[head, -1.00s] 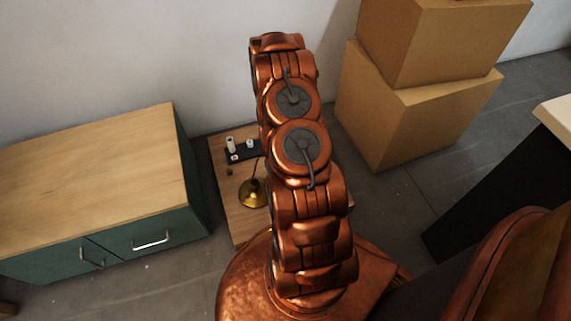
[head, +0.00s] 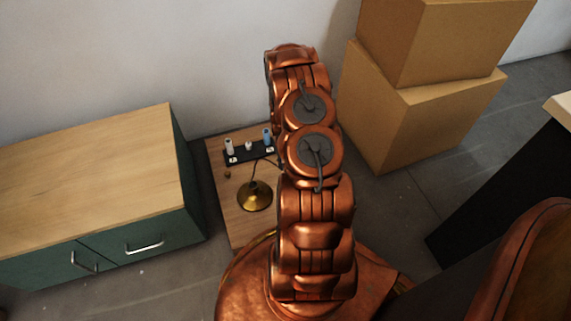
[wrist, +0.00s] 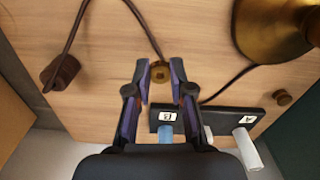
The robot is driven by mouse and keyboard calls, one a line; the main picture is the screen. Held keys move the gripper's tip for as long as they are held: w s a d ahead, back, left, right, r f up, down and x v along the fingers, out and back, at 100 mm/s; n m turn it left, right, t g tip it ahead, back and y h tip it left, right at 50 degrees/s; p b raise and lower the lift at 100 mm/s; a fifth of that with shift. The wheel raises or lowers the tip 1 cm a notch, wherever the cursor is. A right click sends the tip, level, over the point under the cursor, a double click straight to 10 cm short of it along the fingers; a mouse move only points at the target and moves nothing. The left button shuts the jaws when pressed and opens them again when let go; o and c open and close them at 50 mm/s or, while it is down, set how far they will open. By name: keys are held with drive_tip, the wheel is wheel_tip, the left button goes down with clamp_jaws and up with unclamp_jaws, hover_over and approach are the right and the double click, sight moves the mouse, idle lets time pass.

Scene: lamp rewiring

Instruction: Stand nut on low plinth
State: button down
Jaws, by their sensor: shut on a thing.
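In the wrist view my gripper (wrist: 160,72) points down over the wooden top, its fingertips close together with a small brass piece (wrist: 160,77), apparently the nut, between them. Its exact hold is partly hidden. Close to the fingers is a black base (wrist: 228,113) with labels A and B. It carries a tall white post, a blue post (wrist: 166,134) and a short white post, apparently the low plinth, mostly hidden behind a finger. In the head view the short white post (head: 249,145) stands between the tall white post (head: 229,146) and the blue one. My arm hides the gripper there.
A brass lamp base (head: 254,197) with a cable stands on the wooden top (head: 240,228). A small brown knob (wrist: 283,97) and a round brown cable piece (wrist: 61,74) lie nearby. A green cabinet (head: 186,190) stands left, cardboard boxes (head: 425,110) right.

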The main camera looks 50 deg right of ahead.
drive_tip(key=shift+w+d+f+b, duration=0.1)
drive_tip(key=shift+w+d+b, duration=0.1)
drive_tip(key=shift+w+d, duration=0.4)
drive_tip(key=shift+w+d+f+b, duration=0.15)
drive_tip(key=shift+w+d, duration=0.2)
drive_tip(key=shift+d, duration=0.3)
drive_tip(key=shift+w+d+f+b, duration=0.1)
drive_tip(key=shift+f+b, duration=0.2)
wheel_tip(320, 180, down, 3)
drive_tip(key=shift+r+b, duration=0.1)
drive_tip(key=shift+b, duration=0.65)
drive_tip(key=c, duration=1)
unclamp_jaws()
